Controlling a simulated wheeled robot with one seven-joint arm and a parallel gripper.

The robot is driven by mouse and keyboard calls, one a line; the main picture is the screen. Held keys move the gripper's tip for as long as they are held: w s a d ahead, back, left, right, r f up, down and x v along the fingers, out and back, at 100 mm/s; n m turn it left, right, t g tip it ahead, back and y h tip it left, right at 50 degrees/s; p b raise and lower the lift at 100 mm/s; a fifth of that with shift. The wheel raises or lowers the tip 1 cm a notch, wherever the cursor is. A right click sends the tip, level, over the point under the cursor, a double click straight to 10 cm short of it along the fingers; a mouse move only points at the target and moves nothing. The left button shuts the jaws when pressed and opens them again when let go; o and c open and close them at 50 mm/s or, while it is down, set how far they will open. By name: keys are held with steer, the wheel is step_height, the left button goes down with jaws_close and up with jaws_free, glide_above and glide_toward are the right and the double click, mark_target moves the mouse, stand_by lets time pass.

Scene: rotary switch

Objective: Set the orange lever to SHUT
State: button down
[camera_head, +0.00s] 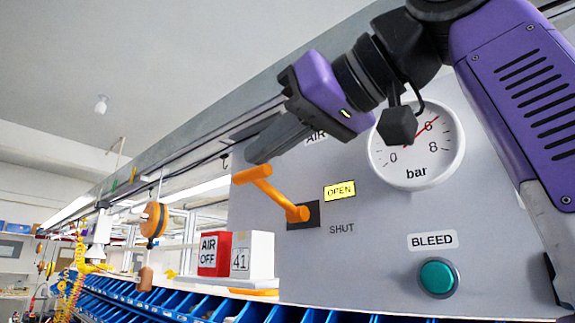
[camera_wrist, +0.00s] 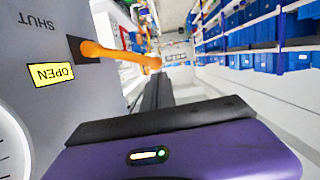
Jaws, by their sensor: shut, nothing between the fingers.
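The orange lever (camera_head: 268,188) sticks out from a dark mount on the grey panel and slants up and left to a short crosswise grip. The OPEN label (camera_head: 340,190) beside it is bright yellow, while the SHUT label (camera_head: 342,229) below is plain grey. My gripper (camera_head: 256,154) is shut and empty, its fingertips just above the lever's grip in the head view. In the wrist view the lever (camera_wrist: 118,54) shows beyond the dark fingers (camera_wrist: 152,90), with a gap apparent between them. I cannot tell the exact depth between fingertips and grip.
The panel (camera_head: 300,270) also carries a bar gauge (camera_head: 416,145) and a green BLEED button (camera_head: 438,278). Left of it are a red AIR OFF sign (camera_head: 214,254), a white 41 block (camera_head: 252,255) and a hanging orange reel (camera_head: 154,222). Blue bins (camera_head: 185,301) run below.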

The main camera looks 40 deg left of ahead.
step_height(320, 180, down, 11)
steer(key=s+n+t+b, duration=0.1)
steer(key=n+t+b, duration=0.2)
steer(key=n, duration=0.5)
steer(key=shift+s+f+y+b, duration=0.15)
steer(key=shift+y+b, duration=0.15)
steer(key=shift+b, duration=0.5)
steer(key=shift+f, duration=0.1)
